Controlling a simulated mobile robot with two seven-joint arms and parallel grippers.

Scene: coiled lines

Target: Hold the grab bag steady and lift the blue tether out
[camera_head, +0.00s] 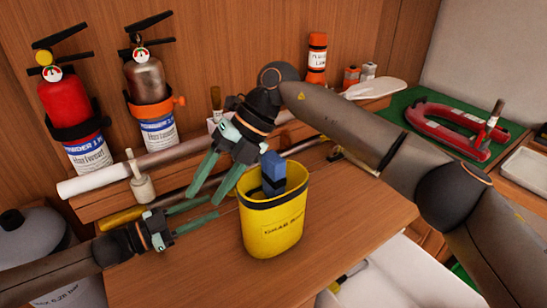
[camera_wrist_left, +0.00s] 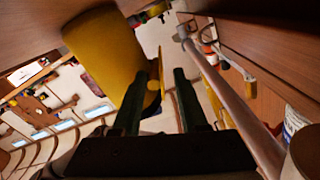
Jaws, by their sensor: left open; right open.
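The yellow grab bag (camera_head: 272,225) stands upright on the wooden table, with a dark rim. The blue tether (camera_head: 272,168) sticks up out of its mouth; its lower part is hidden inside. My left gripper (camera_head: 212,206) is open and empty, left of the bag, fingers pointing at its side. In the left wrist view the bag (camera_wrist_left: 105,55) lies at upper left, close to one finger of my open left gripper (camera_wrist_left: 160,74). My right gripper (camera_head: 203,199) is open and empty, above and left of the bag, fingers slanting down-left; its fingertips appear close to the left gripper's.
Two fire extinguishers (camera_head: 75,115) (camera_head: 150,95) stand against the back wall. The table front (camera_head: 190,270) is clear.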

